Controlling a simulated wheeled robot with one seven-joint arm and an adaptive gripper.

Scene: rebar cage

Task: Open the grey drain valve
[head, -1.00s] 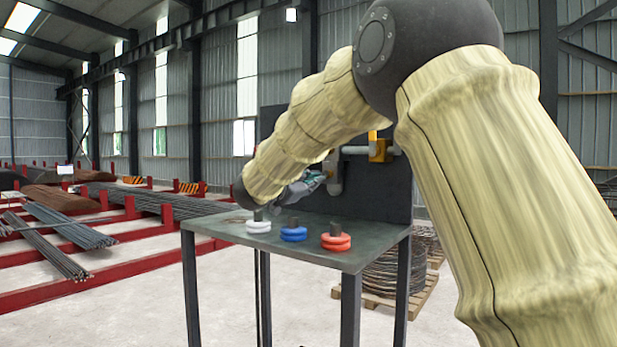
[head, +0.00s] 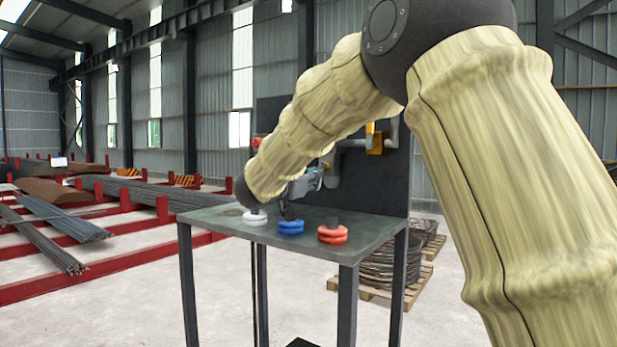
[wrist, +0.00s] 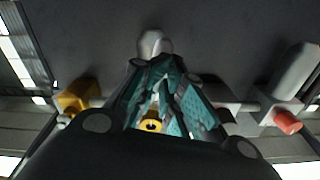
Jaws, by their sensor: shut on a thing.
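My gripper (head: 305,184) is at the pipework on the dark upright panel, behind the tabletop; my forearm hides part of it in the head view. In the wrist view its teal fingers (wrist: 165,92) are closed together on the grey drain valve. A pale grey rounded end (wrist: 153,43), apparently part of that valve's handle, stands out beyond the fingertips. A small yellow part (wrist: 152,125) shows between the fingers. The fingers hide most of the handle, so its angle cannot be told.
A yellow valve block (head: 375,138) is right of my gripper on the panel (head: 385,185). A red-ended fitting (wrist: 287,122) is on the other side. White (head: 254,218), blue (head: 291,227) and orange-red (head: 332,234) ring stacks stand along the table's front (head: 300,248).

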